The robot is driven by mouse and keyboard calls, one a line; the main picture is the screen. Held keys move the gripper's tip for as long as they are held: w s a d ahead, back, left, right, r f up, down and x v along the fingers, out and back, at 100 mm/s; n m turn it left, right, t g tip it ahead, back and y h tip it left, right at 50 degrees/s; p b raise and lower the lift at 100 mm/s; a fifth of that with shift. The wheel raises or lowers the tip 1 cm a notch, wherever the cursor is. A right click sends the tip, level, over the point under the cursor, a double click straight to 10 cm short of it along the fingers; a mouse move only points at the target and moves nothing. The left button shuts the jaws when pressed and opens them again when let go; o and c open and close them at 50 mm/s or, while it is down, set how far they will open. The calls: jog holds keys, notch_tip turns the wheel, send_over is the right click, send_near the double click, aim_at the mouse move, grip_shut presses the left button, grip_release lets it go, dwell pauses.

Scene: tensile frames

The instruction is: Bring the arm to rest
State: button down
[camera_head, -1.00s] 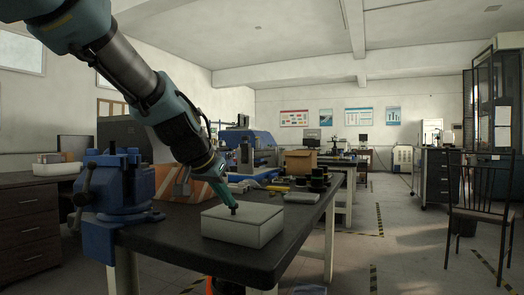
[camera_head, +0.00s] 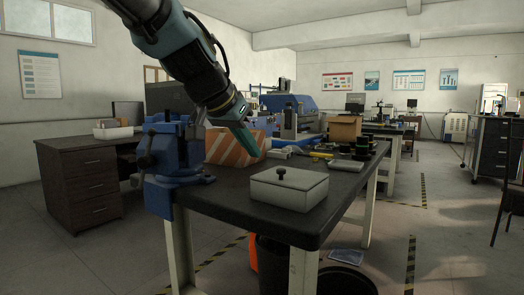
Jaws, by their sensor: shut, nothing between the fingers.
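My arm reaches in from the top left of the head view. My gripper (camera_head: 252,151) is at its end, with teal fingers pointing down and to the right. The fingers are shut and hold nothing. They hang above the dark workbench (camera_head: 232,195), in front of an orange striped box (camera_head: 222,148). The white lidded box (camera_head: 288,188) with a dark knob stands on the bench to the right of and below the fingertips, apart from them.
A blue vise (camera_head: 172,165) is fixed at the bench's left end. Tools, a grey case (camera_head: 346,164) and a cardboard box (camera_head: 344,128) lie beyond the white box. A drawer desk (camera_head: 92,185) stands at left, a chair (camera_head: 508,205) at right.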

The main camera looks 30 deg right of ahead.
jog(key=w+a+f+n+y, duration=0.2)
jog(key=w+a+f+n, duration=0.1)
jog(key=a+f, duration=0.45)
jog(key=w+a+f+n+y, duration=0.2)
jog(key=a+f+n, duration=0.1)
jog(key=a+f, duration=0.4)
jog(key=s+a+f+n+g+y, duration=0.1)
jog(key=s+a+f+n+y, duration=0.15)
jog(key=a+f, duration=0.5)
jog(key=s+a+f+n+g+y, duration=0.1)
jog(key=s+a+f+n, duration=0.2)
jog(key=a, duration=0.7)
notch_tip(320, 180, up, 22)
jog(key=w+p, duration=0.1)
jog(key=p, duration=2.1)
jog(key=shift+d, duration=0.15)
